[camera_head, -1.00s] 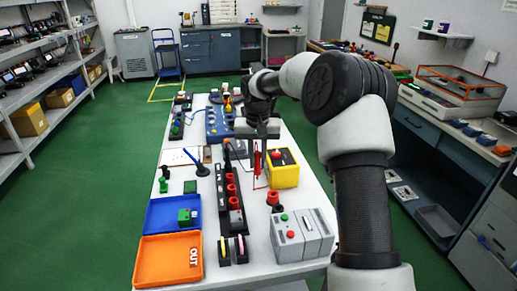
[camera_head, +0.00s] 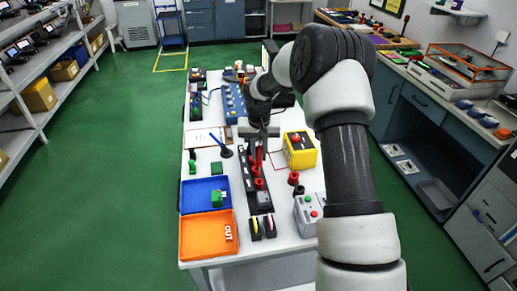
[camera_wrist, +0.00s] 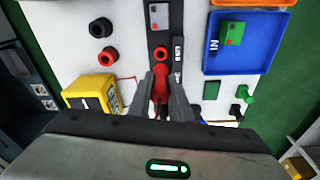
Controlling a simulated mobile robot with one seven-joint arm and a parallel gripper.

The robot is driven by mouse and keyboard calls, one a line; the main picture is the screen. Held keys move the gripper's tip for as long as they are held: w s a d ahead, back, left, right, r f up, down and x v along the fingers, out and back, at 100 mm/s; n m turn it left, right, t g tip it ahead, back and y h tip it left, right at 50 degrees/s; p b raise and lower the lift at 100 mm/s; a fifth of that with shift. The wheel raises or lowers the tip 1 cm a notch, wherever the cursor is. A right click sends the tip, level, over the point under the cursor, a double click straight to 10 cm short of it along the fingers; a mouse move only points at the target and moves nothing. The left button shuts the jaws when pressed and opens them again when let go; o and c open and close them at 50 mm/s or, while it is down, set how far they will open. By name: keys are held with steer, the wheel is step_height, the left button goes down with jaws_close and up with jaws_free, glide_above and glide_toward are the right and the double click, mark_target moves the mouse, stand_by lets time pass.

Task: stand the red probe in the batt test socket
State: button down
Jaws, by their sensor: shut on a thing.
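My gripper (camera_head: 258,146) is shut on the red probe (camera_head: 258,158), which hangs upright over the black socket strip (camera_head: 249,190). The wrist view shows the probe (camera_wrist: 160,84) between the two fingers. Its lower tip is hard to make out against the strip. Red sockets sit along the strip; one (camera_wrist: 161,54) shows just beyond the probe in the wrist view. A loose-standing red socket (camera_wrist: 110,55) and a black one (camera_wrist: 99,28) are on the table beside the strip. I cannot read which socket is labelled batt test.
A yellow box (camera_head: 300,152) with a red button stands right of the strip. A blue tray (camera_head: 188,197) and an orange tray (camera_head: 192,238) lie left. A blue pen-like probe (camera_head: 220,145) leans nearby. A grey box (camera_head: 306,217) stands at the near right.

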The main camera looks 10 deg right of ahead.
mark_target(259, 163)
steer(key=shift+f+b, duration=1.3)
steer(key=shift+f, duration=1.4)
steer(key=shift+b, duration=0.35)
steer(key=shift+f+b, duration=1.4)
steer(key=shift+f, duration=0.3)
steer(key=c, duration=1.5)
jaws_free()
steer(key=shift+c, duration=0.2)
steer(key=shift+r, duration=0.1)
step_height(259, 163, up, 17)
steer(key=s, duration=0.2)
steer(key=shift+a, duration=0.2)
steer(key=shift+r, duration=0.1)
